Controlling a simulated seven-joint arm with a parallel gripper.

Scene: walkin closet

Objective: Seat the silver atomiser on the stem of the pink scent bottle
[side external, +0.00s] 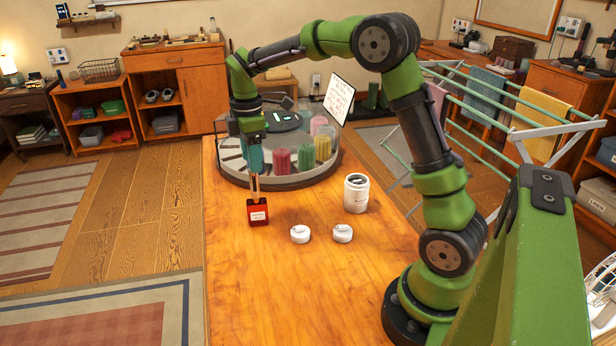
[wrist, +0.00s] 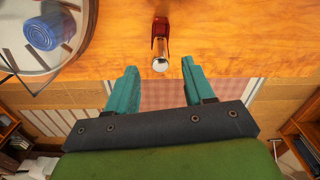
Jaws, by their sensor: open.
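A small red bottle with a white label (side external: 258,213) stands upright near the table's left edge; no clearly pink scent bottle stands out beside it. In the wrist view the red bottle (wrist: 161,46) shows at the top centre, with a shiny silver cylinder (wrist: 160,65) rising from it towards the camera. I cannot tell whether this is the atomiser seated or a bare stem. My gripper (side external: 254,172) points down above the bottle. In the wrist view its teal fingers (wrist: 159,78) are apart and empty, on either side of the silver cylinder's line.
A round clear-walled tray (side external: 285,182) holding several coloured rolls stands behind the bottle, with a sign card (side external: 339,97). A white jar (side external: 356,194) and two white round lids (side external: 300,234) (side external: 342,233) stand to the right. The table front is clear.

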